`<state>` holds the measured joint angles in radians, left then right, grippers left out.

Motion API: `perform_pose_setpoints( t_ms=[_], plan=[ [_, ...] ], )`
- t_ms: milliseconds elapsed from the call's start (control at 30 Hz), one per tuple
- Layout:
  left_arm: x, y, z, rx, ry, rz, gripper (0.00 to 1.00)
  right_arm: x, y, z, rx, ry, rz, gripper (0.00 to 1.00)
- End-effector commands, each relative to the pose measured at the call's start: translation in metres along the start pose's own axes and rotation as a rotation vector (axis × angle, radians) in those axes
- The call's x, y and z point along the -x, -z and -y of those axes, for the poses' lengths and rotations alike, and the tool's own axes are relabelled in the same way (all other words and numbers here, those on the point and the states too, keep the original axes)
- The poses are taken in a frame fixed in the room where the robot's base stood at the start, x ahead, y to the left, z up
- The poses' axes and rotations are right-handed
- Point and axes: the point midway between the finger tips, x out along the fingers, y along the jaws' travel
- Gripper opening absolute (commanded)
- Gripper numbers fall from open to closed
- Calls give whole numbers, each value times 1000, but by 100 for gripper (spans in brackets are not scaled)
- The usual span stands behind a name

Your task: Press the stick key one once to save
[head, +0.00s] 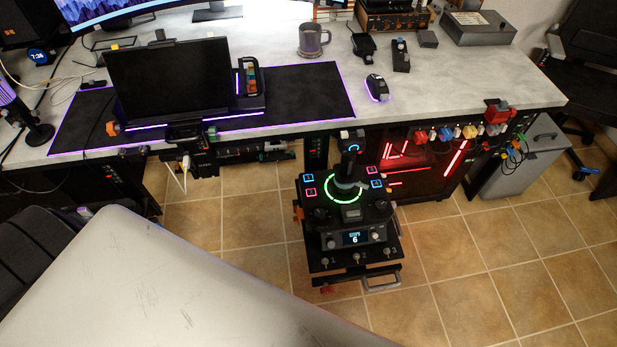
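The stick unit (345,217) stands in front of the desk, a black base with an upright black stick (349,165) and a glowing green ring. Small lit square keys sit on both sides of the stick: a blue key (308,178) and a pink key (310,193) on the left, a blue key (376,183) and a pink key (373,171) on the right. Their marks are too small to read surely, so I cannot tell which is key one. A small display (355,238) on its front shows 6. Neither gripper is in view.
The desk (300,50) behind holds a black screen (168,80), a mug (313,40) and a mouse (376,87). Colored handles (460,133) hang at its front edge. A grey bin (520,160) stands at right. Tiled floor right of the stick unit is clear.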

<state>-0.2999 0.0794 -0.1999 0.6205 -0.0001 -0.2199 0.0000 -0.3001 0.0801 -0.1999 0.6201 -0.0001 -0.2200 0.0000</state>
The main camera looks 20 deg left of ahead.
Motion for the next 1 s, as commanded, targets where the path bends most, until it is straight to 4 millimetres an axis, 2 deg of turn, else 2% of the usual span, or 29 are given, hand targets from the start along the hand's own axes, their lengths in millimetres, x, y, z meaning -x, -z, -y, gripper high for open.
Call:
perform_pose_setpoints(
  t_ms=[33, 200, 1000],
  plan=[
    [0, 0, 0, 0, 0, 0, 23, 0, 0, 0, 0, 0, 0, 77],
    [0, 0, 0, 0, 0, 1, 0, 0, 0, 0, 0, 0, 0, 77],
    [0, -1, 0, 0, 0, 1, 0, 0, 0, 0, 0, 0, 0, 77]
  ],
)
